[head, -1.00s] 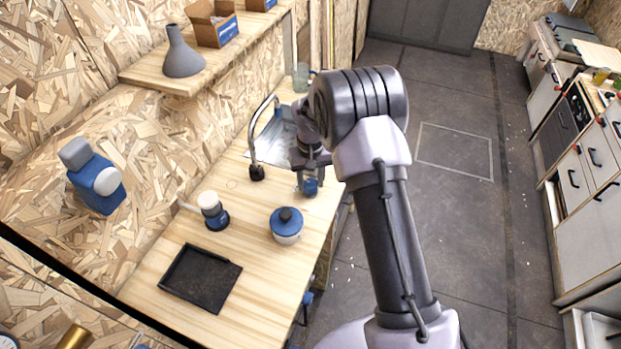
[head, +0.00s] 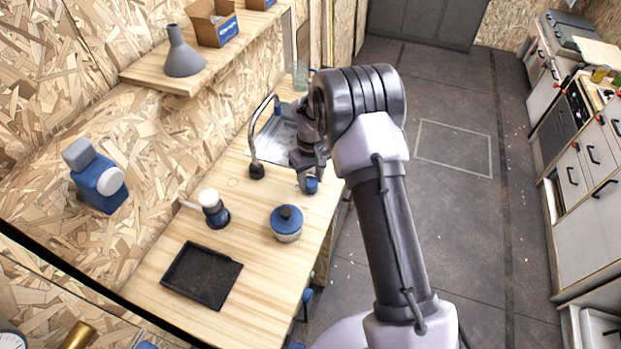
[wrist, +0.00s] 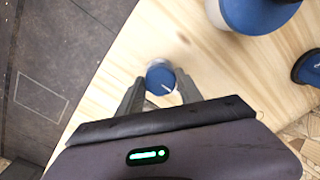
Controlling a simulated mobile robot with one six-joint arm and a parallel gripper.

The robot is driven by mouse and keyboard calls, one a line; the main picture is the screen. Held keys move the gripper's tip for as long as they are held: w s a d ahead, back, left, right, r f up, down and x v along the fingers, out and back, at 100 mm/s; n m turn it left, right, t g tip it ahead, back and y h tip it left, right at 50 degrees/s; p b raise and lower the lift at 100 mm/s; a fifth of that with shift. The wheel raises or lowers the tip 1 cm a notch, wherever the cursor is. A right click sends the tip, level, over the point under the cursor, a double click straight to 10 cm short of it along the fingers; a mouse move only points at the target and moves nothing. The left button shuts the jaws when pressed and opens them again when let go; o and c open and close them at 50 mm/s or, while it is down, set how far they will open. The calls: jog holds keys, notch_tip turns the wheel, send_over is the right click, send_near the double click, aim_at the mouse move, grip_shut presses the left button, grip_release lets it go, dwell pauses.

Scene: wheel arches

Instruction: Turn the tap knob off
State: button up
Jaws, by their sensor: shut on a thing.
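The tap knob is a small round blue cap with a white mark (wrist: 160,76); in the head view it shows as a blue spot (head: 311,186) at the counter's right edge, right of the tap's dark base. The tap (head: 253,140) is a thin curved metal spout over the sink (head: 275,135). My gripper (wrist: 160,88) points down at the knob and is shut on it, one finger on each side. In the head view my gripper (head: 308,172) is partly hidden by my own wrist. I cannot tell how far the knob is turned.
A blue-lidded pot (head: 286,225), a blue and white device (head: 214,208) and a black tray (head: 196,277) stand on the wooden counter (head: 240,245). A shelf (head: 150,72) with a grey funnel (head: 183,55) is above. Open floor (head: 450,220) lies to the right.

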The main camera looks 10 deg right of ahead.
aim_at(311, 181)
jog(key=o, duration=1.4)
jog(key=shift+c, duration=0.2)
jog(key=shift+r, duration=0.1)
notch_tip(311, 181, up, 17)
jog(key=p, duration=0.3)
jog(key=shift+r, duration=0.15)
